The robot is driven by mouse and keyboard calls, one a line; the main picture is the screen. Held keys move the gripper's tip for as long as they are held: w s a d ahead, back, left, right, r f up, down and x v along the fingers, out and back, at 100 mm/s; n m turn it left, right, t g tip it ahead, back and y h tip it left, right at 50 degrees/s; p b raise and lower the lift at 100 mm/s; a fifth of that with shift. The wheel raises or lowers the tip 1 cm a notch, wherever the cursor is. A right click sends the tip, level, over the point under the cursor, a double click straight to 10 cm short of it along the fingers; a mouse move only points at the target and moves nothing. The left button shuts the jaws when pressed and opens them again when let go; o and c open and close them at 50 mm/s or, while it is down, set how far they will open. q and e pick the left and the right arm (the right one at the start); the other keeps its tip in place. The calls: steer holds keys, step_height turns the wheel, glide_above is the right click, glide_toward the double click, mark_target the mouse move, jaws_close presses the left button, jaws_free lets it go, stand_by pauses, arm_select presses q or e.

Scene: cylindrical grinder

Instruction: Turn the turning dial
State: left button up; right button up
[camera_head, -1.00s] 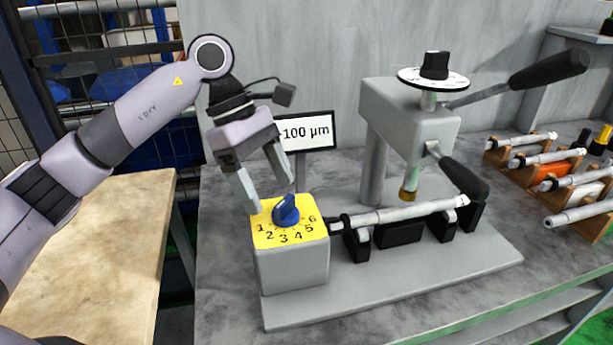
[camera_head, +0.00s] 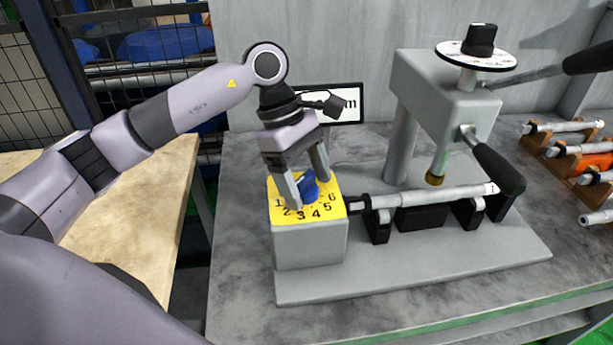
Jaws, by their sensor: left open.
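The turning dial is a blue knob (camera_head: 309,189) on the yellow numbered top (camera_head: 334,186) of a grey box (camera_head: 310,246). My left gripper (camera_head: 308,193) comes down over the dial from above. Its two fingers are open, one on the left front side of the knob and one on the far right side. I cannot tell whether either finger touches the knob. The fingers hide part of the knob and some of the scale. My right gripper is not in view.
A grinder stand (camera_head: 447,95) with a black-and-white top dial (camera_head: 480,43) and black levers stands to the right. A metal shaft (camera_head: 430,196) lies on black supports beside the box. A display (camera_head: 346,104) stands behind my gripper. More shafts sit in a rack (camera_head: 566,166) at far right.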

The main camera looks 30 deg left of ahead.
arm_select(q)
steer(key=c, duration=1)
steer(key=shift+o, duration=0.2)
steer(key=shift+f+n+t+b, duration=0.1)
steer(key=shift+n+t+b, duration=0.2)
steer(key=shift+n+b, duration=0.45)
steer(key=n+t+b, duration=0.1)
steer(key=n, duration=0.1)
steer(key=shift+w+n, duration=0.1)
steer(key=shift+n, duration=0.25)
steer(key=shift+n+b, duration=0.35)
steer(key=shift+n, duration=0.15)
steer(key=shift+t, duration=0.3)
steer(key=shift+n, duration=0.4)
steer(key=o, duration=1)
steer(key=shift+c, duration=0.2)
